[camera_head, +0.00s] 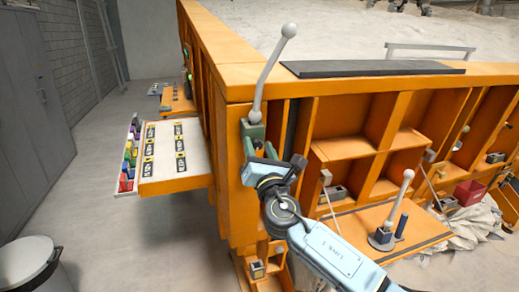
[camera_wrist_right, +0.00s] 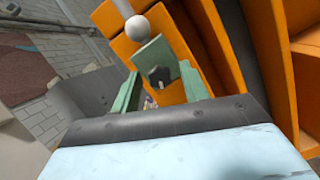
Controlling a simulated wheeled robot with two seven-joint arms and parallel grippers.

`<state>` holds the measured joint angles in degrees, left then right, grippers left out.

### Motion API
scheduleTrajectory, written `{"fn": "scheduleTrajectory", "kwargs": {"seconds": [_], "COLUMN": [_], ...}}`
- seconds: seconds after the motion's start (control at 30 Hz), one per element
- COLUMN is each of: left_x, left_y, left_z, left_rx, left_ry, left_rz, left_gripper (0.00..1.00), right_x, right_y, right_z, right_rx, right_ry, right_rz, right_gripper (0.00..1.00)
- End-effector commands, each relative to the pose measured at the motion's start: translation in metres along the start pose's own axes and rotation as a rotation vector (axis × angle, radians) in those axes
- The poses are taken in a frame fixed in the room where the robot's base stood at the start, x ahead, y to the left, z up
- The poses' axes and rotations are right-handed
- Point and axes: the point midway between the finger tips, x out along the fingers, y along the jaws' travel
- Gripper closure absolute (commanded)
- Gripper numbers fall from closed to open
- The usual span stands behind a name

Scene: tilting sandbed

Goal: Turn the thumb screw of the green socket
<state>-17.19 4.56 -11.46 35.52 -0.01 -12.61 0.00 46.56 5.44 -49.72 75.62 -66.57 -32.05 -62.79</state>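The green socket (camera_head: 256,130) sits on the corner post of the orange frame, with a grey lever (camera_head: 270,75) rising tilted from it to a ball knob. In the right wrist view the socket (camera_wrist_right: 151,54) is a green block with a dark thumb screw (camera_wrist_right: 159,77) on its face. My right gripper (camera_head: 259,152) is just below and in front of the socket. In the wrist view its two green fingers (camera_wrist_right: 159,72) stand apart, one to each side of the thumb screw, with visible gaps. Nothing is held. My left gripper is not in view.
A shelf with black labelled cards (camera_head: 190,178) and coloured pieces juts out left of the post. An orange board with another lever (camera_head: 401,205) and a blue piece is at lower right. A bin (camera_head: 30,268) stands at lower left. The floor between is clear.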

Motion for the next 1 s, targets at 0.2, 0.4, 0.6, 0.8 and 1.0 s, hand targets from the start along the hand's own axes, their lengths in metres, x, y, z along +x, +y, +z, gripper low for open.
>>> {"fn": "scheduleTrajectory", "kwargs": {"seconds": [0.2,0.4,0.6,0.8,1.0], "left_x": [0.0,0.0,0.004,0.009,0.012], "left_y": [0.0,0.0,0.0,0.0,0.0], "left_z": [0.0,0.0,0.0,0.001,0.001], "left_rx": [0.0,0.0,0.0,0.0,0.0], "left_ry": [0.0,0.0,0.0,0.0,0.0], "left_rz": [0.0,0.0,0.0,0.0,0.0], "left_gripper": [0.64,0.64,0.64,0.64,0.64], "right_x": [-0.004,-0.028,-0.068,-0.106,-0.129], "right_y": [0.0,0.0,-0.001,-0.001,0.0], "right_z": [0.0,0.0,-0.002,-0.001,-0.001], "right_rx": [0.001,0.002,0.002,0.002,0.001], "right_ry": [-0.001,0.001,0.001,0.001,0.0], "right_rz": [0.0,0.001,0.0,0.0,0.0], "right_gripper": [0.55,0.55,0.55,0.55,0.55]}}
